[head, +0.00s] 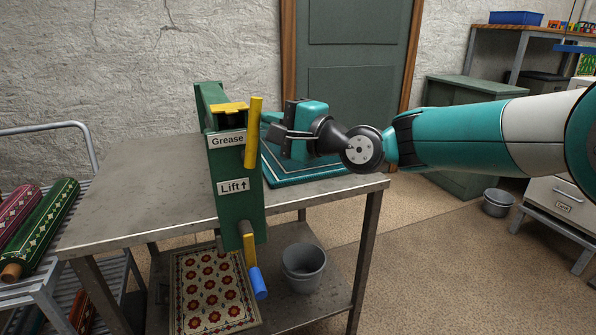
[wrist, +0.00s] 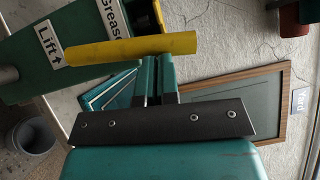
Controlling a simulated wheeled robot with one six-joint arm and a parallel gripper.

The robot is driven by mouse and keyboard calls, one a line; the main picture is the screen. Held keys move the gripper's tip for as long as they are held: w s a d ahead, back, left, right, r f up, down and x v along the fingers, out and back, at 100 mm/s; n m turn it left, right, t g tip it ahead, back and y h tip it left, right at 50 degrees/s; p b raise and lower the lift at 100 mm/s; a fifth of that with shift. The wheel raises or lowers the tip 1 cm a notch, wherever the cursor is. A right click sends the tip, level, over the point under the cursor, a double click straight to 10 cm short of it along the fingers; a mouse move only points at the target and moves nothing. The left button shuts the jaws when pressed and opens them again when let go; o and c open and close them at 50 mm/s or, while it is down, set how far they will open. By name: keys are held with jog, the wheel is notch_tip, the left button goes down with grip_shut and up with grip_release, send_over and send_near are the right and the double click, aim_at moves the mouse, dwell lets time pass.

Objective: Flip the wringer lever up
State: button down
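The green wringer housing (head: 236,205) stands upright at the table's edge, with "Grease" (head: 228,140) and "Lift↑" (head: 233,186) labels. A yellow bar (head: 253,130) stands nearly upright on its right side; it also crosses the wrist view (wrist: 125,50). Low on the housing, a blue grip (head: 258,283) hangs down on a yellow arm. I cannot tell by label which is the wringer lever. My gripper (head: 272,134) is right of the yellow bar, fingers together with a narrow gap (wrist: 157,60). The tips appear close to the bar; contact is unclear.
A grey bucket (head: 303,270) and a patterned rug (head: 207,290) are on the lower shelf. Rolled rugs (head: 45,220) lie on a rack at left. Open floor is at right.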

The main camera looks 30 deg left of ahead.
jog(key=shift+f, duration=0.1)
dwell(0.3)
jog(key=d+f+b, duration=0.1)
jog(key=d+b, duration=0.1)
jog(key=d, duration=1.1)
jog(key=shift+w+f, duration=0.25)
jog(key=shift+w, duration=0.15)
